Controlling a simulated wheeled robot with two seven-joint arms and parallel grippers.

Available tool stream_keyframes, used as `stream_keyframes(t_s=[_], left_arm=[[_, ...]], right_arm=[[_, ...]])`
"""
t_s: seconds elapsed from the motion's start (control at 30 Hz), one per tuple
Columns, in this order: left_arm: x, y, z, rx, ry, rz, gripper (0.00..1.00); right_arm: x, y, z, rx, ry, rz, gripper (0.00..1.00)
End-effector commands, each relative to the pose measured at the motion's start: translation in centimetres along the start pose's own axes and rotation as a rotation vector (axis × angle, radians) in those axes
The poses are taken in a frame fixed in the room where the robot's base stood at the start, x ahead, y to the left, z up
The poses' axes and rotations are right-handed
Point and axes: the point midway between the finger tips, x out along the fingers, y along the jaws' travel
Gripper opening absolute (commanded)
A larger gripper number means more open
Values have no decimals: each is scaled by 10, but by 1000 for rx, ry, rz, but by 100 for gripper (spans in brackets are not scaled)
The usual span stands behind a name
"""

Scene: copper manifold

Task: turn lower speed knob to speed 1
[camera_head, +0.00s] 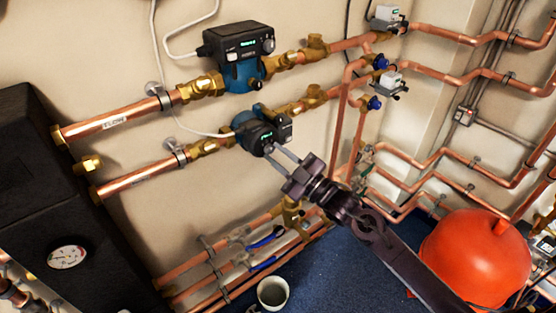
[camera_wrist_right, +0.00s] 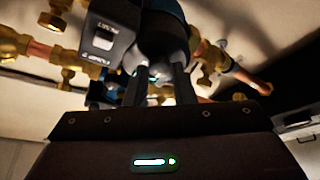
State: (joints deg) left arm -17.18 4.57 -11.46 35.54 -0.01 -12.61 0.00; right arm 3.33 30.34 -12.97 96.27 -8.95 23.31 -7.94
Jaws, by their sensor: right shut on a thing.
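The lower pump (camera_head: 262,133) is a dark unit with a blue body on the lower copper pipe in the head view. Its small green display faces me. My right gripper (camera_head: 275,149) reaches it from the lower right, with its two light fingers at the pump's front face. In the right wrist view my right gripper (camera_wrist_right: 160,85) has both dark fingers on the pump front, shut on the lower speed knob, which the fingers mostly hide. The pump housing (camera_wrist_right: 110,38) with a white label shows beside them. The knob's setting cannot be read. My left gripper is not in view.
The upper pump (camera_head: 240,52) sits above on its own pipe. A black boiler (camera_head: 50,190) with a round gauge stands at left. A red tank (camera_head: 474,258) is at lower right, and a white cup (camera_head: 272,292) is on the blue floor.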

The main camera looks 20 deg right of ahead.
Motion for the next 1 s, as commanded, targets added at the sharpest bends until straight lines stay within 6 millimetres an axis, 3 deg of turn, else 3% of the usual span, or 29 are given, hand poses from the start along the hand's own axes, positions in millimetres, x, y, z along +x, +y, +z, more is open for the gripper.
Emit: stream_keyframes(t_s=[0.6, 1.0], left_arm=[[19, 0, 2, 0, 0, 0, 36], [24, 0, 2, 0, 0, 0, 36]], right_arm=[[0, 4, 0, -503, 0, -210, 0], [0, 5, -2, -656, 0, -275, 0]])
